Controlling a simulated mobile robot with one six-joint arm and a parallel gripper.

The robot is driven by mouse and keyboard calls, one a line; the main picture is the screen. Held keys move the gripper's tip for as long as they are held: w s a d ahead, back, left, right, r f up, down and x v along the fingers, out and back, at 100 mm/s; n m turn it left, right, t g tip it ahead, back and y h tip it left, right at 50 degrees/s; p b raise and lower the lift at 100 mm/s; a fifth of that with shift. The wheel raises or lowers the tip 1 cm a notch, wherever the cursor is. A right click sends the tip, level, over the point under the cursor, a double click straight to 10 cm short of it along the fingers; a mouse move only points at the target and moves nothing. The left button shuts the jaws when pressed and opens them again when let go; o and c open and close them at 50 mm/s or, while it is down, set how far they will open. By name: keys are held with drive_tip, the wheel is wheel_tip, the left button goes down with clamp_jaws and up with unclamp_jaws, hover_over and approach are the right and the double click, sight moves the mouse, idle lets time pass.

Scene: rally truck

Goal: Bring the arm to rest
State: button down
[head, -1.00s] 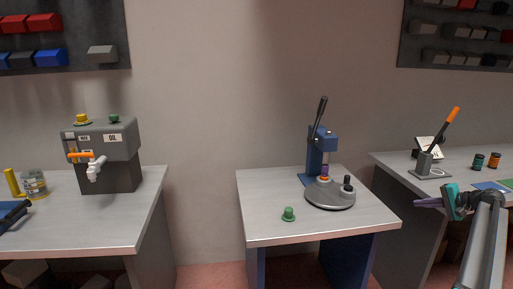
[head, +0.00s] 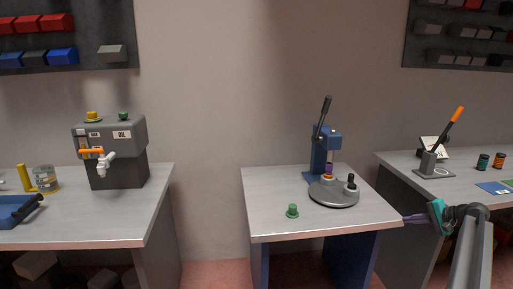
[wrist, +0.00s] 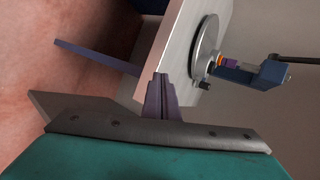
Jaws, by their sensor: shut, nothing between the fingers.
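My gripper (head: 406,219) is at the right of the head view, just off the right edge of the middle table (head: 276,228). Its purple fingers are shut with nothing between them and point left. In the wrist view my gripper (wrist: 162,78) shows its fingers together, in front of the table edge. The arm behind it runs down to the lower right of the head view.
A blue lever press (head: 322,155) with a round grey base stands on the middle table, near a green knob (head: 292,211). The oil dispenser (head: 118,150) is on the left table. An orange-handled lever (head: 447,135) and jars stand on the right table.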

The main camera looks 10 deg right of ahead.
drive_tip(key=s+a+f+n+g, duration=0.2)
drive_tip(key=s+a+f+g, duration=0.1)
drive_tip(key=a+f, duration=1.05)
drive_tip(key=s+a+f+n+g, duration=0.1)
drive_tip(key=s+a+f+g, duration=0.15)
drive_tip(key=a+f, duration=1.15)
drive_tip(key=s+a+f+n+g, duration=0.2)
drive_tip(key=s+a+f, duration=0.45)
drive_tip(key=a, duration=0.25)
drive_tip(key=s+a+f+n+g, duration=0.1)
drive_tip(key=s+a+f+g, duration=0.2)
drive_tip(key=s+a+f, duration=0.35)
drive_tip(key=s+a+f+n+g+h, duration=0.1)
drive_tip(key=s+a, duration=0.3)
drive_tip(key=s, duration=0.5)
drive_tip(key=s+a+f+n+g+h, duration=0.2)
drive_tip(key=s+a+f+n, duration=0.1)
drive_tip(key=s, duration=0.7)
drive_tip(key=s+a+f+n+g+h, duration=0.1)
drive_tip(key=s+a+f+n+h, duration=0.1)
drive_tip(key=s+a, duration=0.4)
drive_tip(key=s, duration=0.3)
drive_tip(key=shift+s+f+n+g, duration=0.25)
drive_tip(key=shift+n+g, duration=0.1)
drive_tip(key=shift+n, duration=0.05)
